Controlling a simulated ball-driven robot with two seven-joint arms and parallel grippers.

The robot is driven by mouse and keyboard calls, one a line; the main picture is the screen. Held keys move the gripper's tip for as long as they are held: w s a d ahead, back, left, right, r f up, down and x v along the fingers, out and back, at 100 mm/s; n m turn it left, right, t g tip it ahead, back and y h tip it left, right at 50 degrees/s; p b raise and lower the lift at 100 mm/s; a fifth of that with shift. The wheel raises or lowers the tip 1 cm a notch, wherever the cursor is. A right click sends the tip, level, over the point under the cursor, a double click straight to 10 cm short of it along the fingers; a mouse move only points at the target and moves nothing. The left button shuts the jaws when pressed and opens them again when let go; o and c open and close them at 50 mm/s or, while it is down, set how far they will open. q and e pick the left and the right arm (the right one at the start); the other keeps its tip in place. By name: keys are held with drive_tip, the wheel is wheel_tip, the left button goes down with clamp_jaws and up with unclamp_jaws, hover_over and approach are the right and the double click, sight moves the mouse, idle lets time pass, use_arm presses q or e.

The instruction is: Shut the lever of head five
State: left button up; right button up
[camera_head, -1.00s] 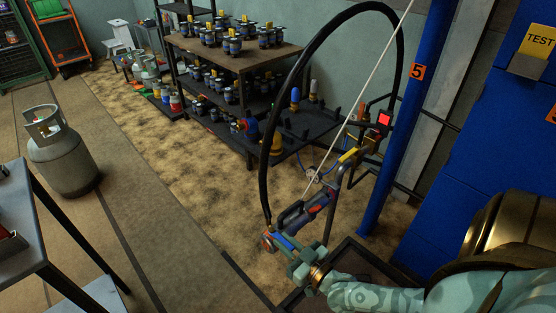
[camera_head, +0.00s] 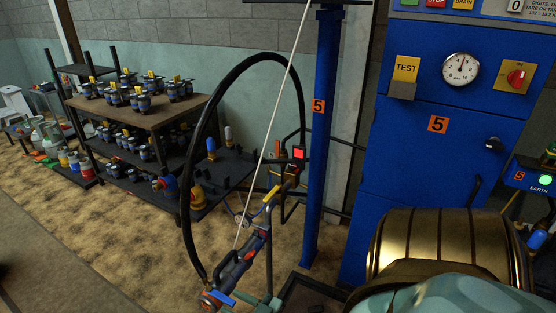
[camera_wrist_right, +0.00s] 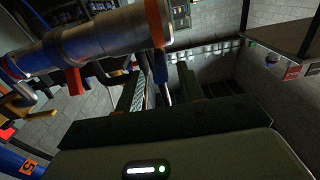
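The filling head (camera_head: 240,268) hangs from a black looped hose and a white cord beside the blue post marked 5 (camera_head: 318,106). It has dark, red and blue parts, and a blue lever-like piece (camera_head: 222,298) shows at its lower end. I cannot tell whether anything touches. My left gripper is out of view.
A blue cabinet (camera_head: 400,150) with a TEST card and gauge stands at the right. A shelf (camera_head: 150,115) of valves stands at the back left. Sandy floor (camera_head: 110,235) is open at the left.

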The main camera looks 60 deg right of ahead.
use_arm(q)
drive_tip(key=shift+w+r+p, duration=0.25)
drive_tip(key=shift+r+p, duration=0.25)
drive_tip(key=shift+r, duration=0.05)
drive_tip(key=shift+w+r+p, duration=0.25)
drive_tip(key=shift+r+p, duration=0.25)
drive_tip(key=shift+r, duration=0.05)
use_arm(e)
drive_tip(key=s, duration=1.3)
drive_tip(key=shift+d, duration=0.2)
